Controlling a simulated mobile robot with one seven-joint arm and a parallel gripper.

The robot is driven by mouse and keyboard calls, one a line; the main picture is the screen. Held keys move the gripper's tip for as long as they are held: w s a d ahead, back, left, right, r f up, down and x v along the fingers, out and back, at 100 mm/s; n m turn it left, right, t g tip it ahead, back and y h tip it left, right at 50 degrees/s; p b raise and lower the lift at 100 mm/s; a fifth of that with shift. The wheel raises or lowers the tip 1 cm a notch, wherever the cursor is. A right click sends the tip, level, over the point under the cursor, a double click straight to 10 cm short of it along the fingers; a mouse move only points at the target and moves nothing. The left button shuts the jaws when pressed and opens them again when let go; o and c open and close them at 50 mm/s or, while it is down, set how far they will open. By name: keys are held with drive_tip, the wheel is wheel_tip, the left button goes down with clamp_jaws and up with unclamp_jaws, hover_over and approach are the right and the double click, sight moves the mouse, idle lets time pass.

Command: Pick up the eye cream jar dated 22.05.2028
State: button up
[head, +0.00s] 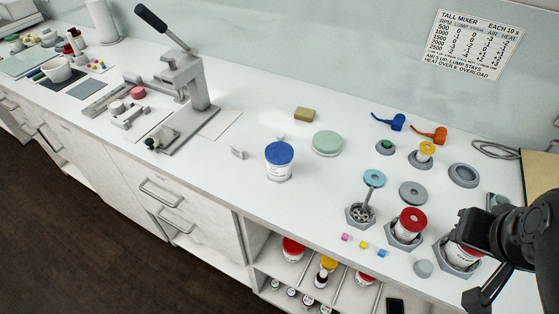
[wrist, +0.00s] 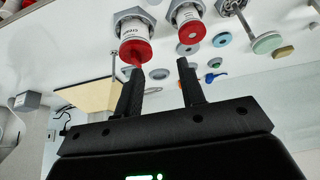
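No date can be read on any jar, so I cannot tell which is the eye cream jar dated 22.05.2028. A white jar with a red lid (head: 412,220) stands in a grey hexagonal holder. Another white jar (head: 463,256) stands in a holder at the right, partly hidden by my gripper. A white jar with a blue lid (head: 279,153) stands at the bench's middle. My gripper (wrist: 159,68) is open and empty. In the wrist view its left finger overlaps the lower edge of a red lid (wrist: 135,52); I cannot tell whether they touch. A second red-lidded jar (wrist: 191,32) is beyond the right finger.
A lever press (head: 185,85) stands left of centre. Small coloured cubes (head: 363,245), a grey disc (head: 412,193), blue (head: 389,121) and orange (head: 430,134) scoops and a green round lid (head: 328,143) lie on the bench. More jars sit on shelves below (head: 293,249).

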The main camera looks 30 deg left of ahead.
drive_tip(key=shift+o, duration=0.4)
drive_tip(key=o, duration=1.2)
drive_tip(key=shift+c, duration=0.2)
